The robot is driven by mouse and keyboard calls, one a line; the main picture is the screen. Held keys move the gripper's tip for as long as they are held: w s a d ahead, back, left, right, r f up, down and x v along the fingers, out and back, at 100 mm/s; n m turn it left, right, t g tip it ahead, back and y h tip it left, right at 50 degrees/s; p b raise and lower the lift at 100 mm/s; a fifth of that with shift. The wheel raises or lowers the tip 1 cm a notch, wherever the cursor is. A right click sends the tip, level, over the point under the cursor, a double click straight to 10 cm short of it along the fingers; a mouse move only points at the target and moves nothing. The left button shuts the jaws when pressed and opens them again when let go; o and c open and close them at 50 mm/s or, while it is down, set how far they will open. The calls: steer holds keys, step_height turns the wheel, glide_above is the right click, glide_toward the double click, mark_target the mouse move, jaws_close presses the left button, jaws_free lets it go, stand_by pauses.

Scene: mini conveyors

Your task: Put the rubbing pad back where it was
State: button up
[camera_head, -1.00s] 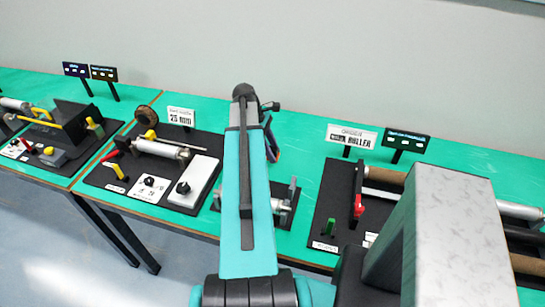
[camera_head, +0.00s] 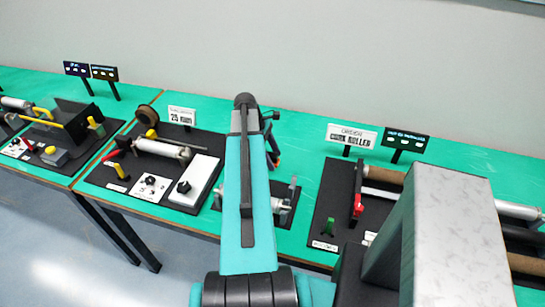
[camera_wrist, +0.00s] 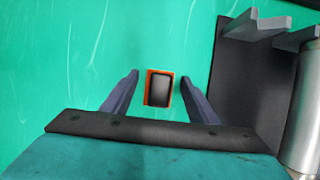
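The rubbing pad appears to be the small block with a dark top and orange edges (camera_wrist: 159,88) in the wrist view. It is over the green table top, between the two fingers of my gripper (camera_wrist: 159,77). The fingers are open, with a green gap on each side of the block. I cannot tell its height relative to the fingertips. In the head view my arm hides most of the gripper; a dark part of it shows just right of the arm.
A dark base plate with grey brackets (camera_wrist: 250,85) and a metal roller (camera_wrist: 303,140) stands close right of my gripper. In the head view, a roller station with a white block (camera_head: 195,182) is left of my arm. Another large roller station (camera_head: 335,195) is right.

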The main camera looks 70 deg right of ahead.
steer(key=shift+r, duration=0.2)
steer(key=b+v, duration=0.3)
steer(key=v, duration=0.9)
stand_by(0.5)
steer(key=shift+s, duration=0.2)
stand_by(0.6)
